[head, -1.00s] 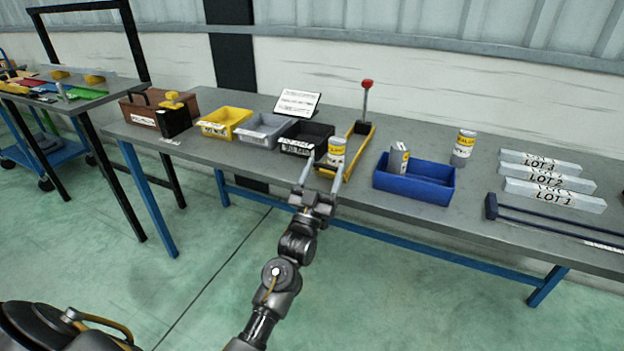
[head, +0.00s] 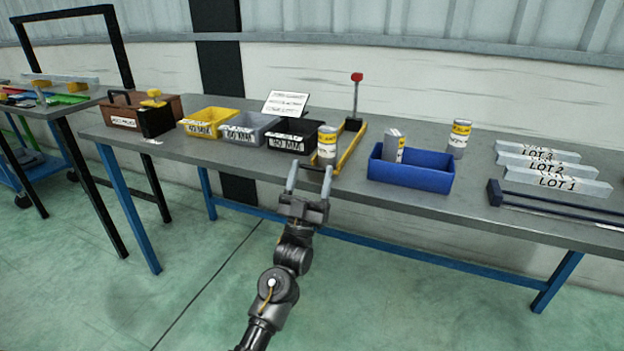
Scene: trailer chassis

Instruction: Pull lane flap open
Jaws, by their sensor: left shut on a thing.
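A yellow-edged lane (head: 352,146) lies on the grey bench, with an upright can (head: 327,141) with a yellow label in its front end. The lane flap (head: 318,169) appears as a thin dark strip at the lane's front, by the bench's front edge; its exact position is hard to make out. My left gripper (head: 309,178) is at this front end, its two fingers pointing up to the flap and shut on it, just in front of the can. The fingers partly hide the flap. My right gripper is not in view.
A black bin (head: 290,146), a grey bin (head: 240,135) and a yellow bin (head: 205,128) stand left of the lane. A red-knobbed lever (head: 356,90) rises behind it. A blue bin (head: 410,177) holding a can stands right, with another can (head: 458,138) behind.

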